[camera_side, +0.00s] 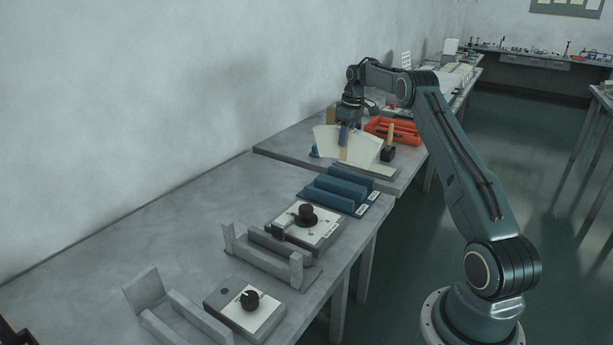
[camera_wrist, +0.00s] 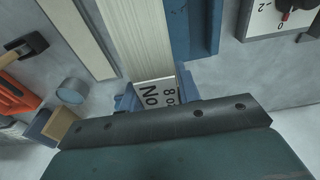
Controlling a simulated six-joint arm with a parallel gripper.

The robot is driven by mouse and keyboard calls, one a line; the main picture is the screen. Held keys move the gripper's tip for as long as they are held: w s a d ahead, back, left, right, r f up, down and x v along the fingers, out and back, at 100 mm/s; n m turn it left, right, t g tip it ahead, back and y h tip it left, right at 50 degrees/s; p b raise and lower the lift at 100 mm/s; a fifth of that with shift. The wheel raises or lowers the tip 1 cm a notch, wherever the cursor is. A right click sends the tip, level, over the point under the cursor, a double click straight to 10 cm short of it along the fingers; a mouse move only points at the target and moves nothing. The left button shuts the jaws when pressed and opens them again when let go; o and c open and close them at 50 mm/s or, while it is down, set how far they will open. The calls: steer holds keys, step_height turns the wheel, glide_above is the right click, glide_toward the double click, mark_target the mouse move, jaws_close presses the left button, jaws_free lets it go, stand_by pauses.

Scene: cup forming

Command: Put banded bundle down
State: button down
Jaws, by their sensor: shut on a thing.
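The banded bundle (camera_side: 368,147) is a cream, fan-shaped stack of sheets with a tan band, on or just above the far table; I cannot tell whether it touches. My gripper (camera_side: 344,134) comes down from above with its blue fingers shut on it. In the wrist view the bundle (camera_wrist: 138,40) shows as a pale striped stack running away from my gripper (camera_wrist: 157,98). A white label (camera_wrist: 158,93) with black print lies between the fingers. My gripper body hides the near part of the bundle.
An orange crate (camera_side: 398,126) stands behind the bundle, and a black block with a wooden handle (camera_side: 389,153) to its right. A blue trough (camera_side: 340,191) and a dial fixture (camera_side: 318,232) stand on the nearer table. A grey strip (camera_wrist: 76,36) lies beside the bundle.

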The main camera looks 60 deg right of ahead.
steer(key=w+a+r, duration=0.3)
steer(key=a, duration=0.8)
steer(key=w+a+r, duration=0.3)
steer(key=a+r, duration=0.1)
steer(key=a, duration=0.7)
steer(key=s+a+r, duration=0.1)
steer(key=s+a, duration=0.2)
steer(key=a, duration=0.7)
steer(key=s+a+r, duration=0.2)
steer(key=s+a, duration=0.1)
steer(key=a, duration=0.6)
steer(key=shift+s+a, duration=0.25)
steer(key=shift+a, duration=0.1)
step_height(320, 180, down, 16)
steer(key=shift+r, duration=0.2)
steer(key=shift+f, duration=2.15)
